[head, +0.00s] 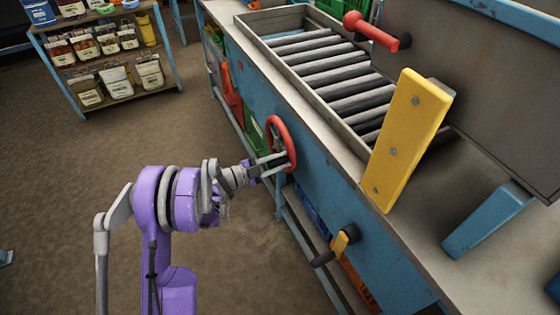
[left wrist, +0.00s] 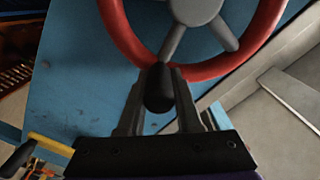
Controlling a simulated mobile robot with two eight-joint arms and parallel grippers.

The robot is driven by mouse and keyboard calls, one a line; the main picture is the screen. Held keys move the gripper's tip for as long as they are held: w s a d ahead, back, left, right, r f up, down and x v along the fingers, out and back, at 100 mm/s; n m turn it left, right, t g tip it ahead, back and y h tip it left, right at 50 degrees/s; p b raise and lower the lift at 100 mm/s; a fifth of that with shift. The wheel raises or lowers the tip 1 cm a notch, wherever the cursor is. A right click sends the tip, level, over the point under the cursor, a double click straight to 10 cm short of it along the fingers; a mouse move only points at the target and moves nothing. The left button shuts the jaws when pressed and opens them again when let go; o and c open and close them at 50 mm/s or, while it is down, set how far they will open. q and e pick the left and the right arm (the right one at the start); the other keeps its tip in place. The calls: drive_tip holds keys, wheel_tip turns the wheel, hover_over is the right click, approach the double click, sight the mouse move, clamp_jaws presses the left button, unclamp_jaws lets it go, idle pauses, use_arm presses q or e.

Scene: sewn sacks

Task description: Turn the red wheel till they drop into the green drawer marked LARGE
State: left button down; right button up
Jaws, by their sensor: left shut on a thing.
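The red wheel (head: 289,140) is mounted on the side of the blue bench (head: 320,190). In the left wrist view the red wheel (left wrist: 210,70) shows grey spokes and a black knob (left wrist: 159,90) at its lower rim. My left gripper (head: 280,163) is at the wheel, and its fingers (left wrist: 160,80) are shut around the knob, one on each side. A green drawer or bin (head: 257,132) shows partly behind the wheel, low on the bench side; I cannot read any mark on it. No sacks show near the wheel. My right gripper is not in view.
A roller tray (head: 335,75), empty, lies on the bench top. A yellow plate (head: 408,130), a red handle (head: 370,32) and a yellow-and-black crank (head: 340,243) stick out nearby. A shelf (head: 110,45) with several bags stands at the back left. The floor left of the bench is clear.

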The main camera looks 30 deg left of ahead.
use_arm(q)
drive_tip(key=shift+w+a, duration=0.15)
drive_tip(key=shift+w, duration=0.05)
drive_tip(key=c, duration=0.6)
unclamp_jaws()
drive_tip(key=shift+c, duration=0.2)
drive_tip(key=shift+o, duration=0.2)
drive_tip(key=shift+w+f, duration=0.1)
drive_tip(key=v, duration=1.1)
